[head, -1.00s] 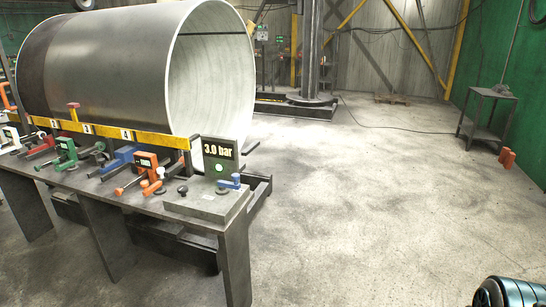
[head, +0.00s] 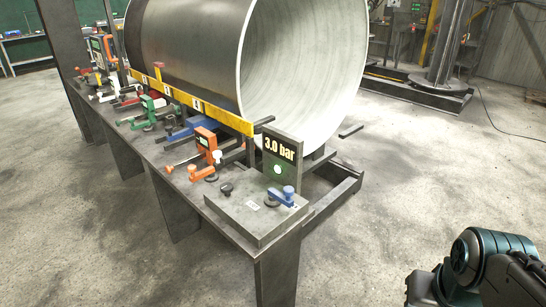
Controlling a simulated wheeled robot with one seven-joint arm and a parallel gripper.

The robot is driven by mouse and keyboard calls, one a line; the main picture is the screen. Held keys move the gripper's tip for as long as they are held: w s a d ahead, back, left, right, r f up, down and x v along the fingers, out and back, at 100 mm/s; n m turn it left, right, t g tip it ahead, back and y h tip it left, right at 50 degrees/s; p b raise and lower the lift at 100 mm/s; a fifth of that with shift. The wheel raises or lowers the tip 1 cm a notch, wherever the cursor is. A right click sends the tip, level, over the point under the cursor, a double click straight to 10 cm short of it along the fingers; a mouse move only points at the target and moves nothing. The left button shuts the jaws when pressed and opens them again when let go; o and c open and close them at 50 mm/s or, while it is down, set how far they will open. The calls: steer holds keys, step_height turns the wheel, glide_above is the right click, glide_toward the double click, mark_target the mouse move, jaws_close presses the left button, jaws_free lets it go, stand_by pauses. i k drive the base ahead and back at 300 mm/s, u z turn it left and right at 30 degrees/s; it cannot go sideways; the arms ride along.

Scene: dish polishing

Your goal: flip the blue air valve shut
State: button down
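The blue air valve (head: 281,196) sits on a grey block (head: 245,215) at the near right end of the long bench. Its blue handle lies roughly level over a dark round base. Just behind it stands a dark panel (head: 283,160) reading "3.0 bar", with a small pale green light under the digits. Part of my arm shows at the lower right, well apart from the valve. My gripper's fingers are not in the picture.
A black knob (head: 226,188) stands left of the valve on the block. Orange (head: 203,155), blue, green, red and white clamps line the bench (head: 150,150). A large grey cylinder (head: 300,60) lies behind them. The floor (head: 400,180) right of the bench is clear.

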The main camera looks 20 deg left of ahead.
mark_target(285, 199)
steer(key=u, duration=0.75)
steer(key=i, duration=1.05)
steer(key=u, duration=0.7)
